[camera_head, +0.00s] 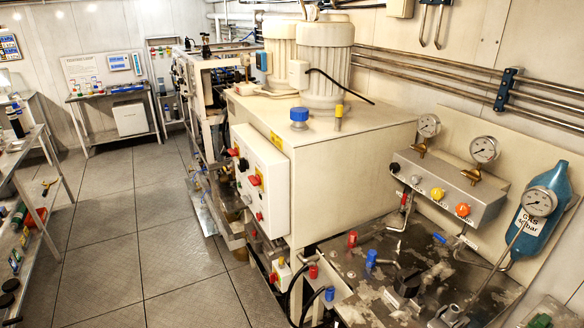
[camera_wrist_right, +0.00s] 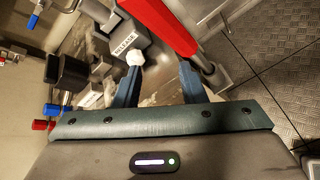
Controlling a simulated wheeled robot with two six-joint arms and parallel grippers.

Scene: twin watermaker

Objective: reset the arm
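My right gripper (camera_wrist_right: 158,78) shows in the right wrist view, its two dark blue fingers spread apart with a clear gap. I see nothing held between them. Beyond the fingertips are a grey block with a RELEASE label (camera_wrist_right: 124,42), a white hexagonal knob (camera_wrist_right: 135,58) and a long red bar (camera_wrist_right: 160,22). I cannot tell whether the fingers touch any of these. Neither arm nor gripper shows in the head view. My left gripper is in no view.
A cream machine cabinet (camera_head: 350,150) fills the middle of the head view. At right are a valve panel (camera_head: 450,190), gauges and a blue gas bottle (camera_head: 545,205). A black knob (camera_wrist_right: 72,72) is left of the gripper. The tiled floor (camera_head: 120,220) is clear.

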